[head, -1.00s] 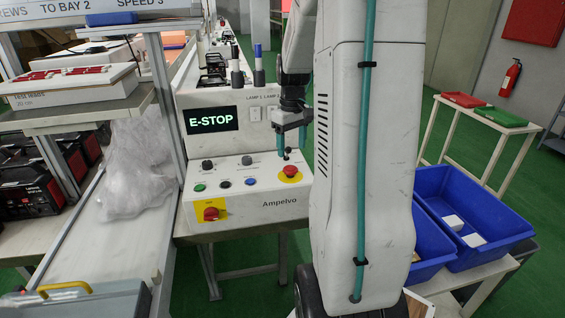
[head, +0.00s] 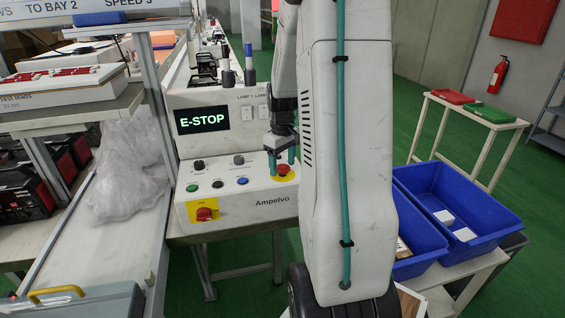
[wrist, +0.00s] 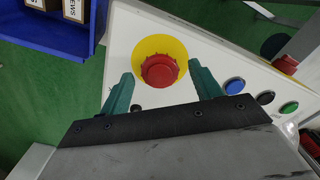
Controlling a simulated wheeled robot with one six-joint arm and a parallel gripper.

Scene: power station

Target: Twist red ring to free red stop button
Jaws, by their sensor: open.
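The red stop button (head: 283,170) with its ridged red ring sits on a yellow disc at the right of the white control box (head: 250,211). In the wrist view the red button (wrist: 159,71) shows between the two teal fingers. My gripper (head: 281,163) is open above the button, with a finger on either side of it. Its fingertips stand apart from the red ring in the wrist view. The display (head: 202,118) on the box reads E-STOP.
A red rotary switch (head: 204,214) on a yellow plate is on the box front. Black, green and blue buttons (head: 242,181) lie to the left. Blue bins (head: 470,205) stand at right, and a clear plastic bag (head: 128,175) lies at left.

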